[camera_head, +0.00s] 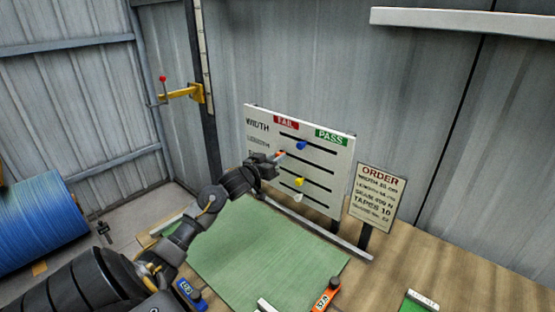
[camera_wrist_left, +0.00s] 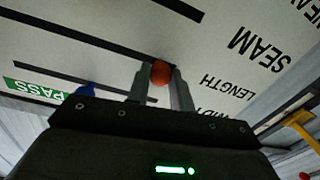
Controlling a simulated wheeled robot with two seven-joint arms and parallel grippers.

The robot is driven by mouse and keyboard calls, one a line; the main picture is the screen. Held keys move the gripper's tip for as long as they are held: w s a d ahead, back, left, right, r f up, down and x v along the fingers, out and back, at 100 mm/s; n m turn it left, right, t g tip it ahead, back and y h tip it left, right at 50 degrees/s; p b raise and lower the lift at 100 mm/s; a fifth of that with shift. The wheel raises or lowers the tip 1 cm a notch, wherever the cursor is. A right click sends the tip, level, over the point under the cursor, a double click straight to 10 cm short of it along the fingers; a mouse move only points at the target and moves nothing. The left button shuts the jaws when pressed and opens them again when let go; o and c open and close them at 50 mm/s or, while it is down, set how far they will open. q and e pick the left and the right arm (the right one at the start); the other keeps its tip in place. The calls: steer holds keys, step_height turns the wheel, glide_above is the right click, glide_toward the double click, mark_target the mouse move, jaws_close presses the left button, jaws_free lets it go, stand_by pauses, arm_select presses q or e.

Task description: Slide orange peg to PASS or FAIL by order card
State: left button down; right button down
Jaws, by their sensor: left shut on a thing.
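A white board (camera_head: 262,118) stands at the back of the table, with a red FAIL label (camera_head: 286,121) at left and a green PASS label (camera_head: 330,137) at right. The orange peg (camera_head: 281,154) is at the left, FAIL-side end of the LENGTH slot. My left gripper (camera_head: 276,158) is shut on it; the wrist view shows the orange peg (camera_wrist_left: 160,73) between the two fingertips. The order card (camera_head: 379,193) stands right of the board; it lists width, length, seam and tapes, but the length value is too blurred to read. My right gripper is not in view.
A blue peg (camera_head: 302,145) sits in the slot above, a yellow peg (camera_head: 299,181) and a white peg (camera_head: 298,198) below. A green sheet (camera_head: 250,245) lies in front. A blue tool (camera_head: 190,291) and an orange tool (camera_head: 326,294) lie near the front edge.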

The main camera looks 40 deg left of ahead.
arm_select(q)
steer(key=c, duration=1.4)
jaws_free()
steer(key=shift+a+r, duration=0.1)
steer(key=shift+a, duration=0.1)
steer(key=shift+o, duration=1)
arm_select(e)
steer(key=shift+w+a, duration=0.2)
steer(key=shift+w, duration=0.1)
arm_select(q)
steer(key=s+b, duration=0.2)
steer(key=s, duration=0.8)
steer(key=shift+s+d, duration=0.35)
steer(key=shift+d, duration=0.05)
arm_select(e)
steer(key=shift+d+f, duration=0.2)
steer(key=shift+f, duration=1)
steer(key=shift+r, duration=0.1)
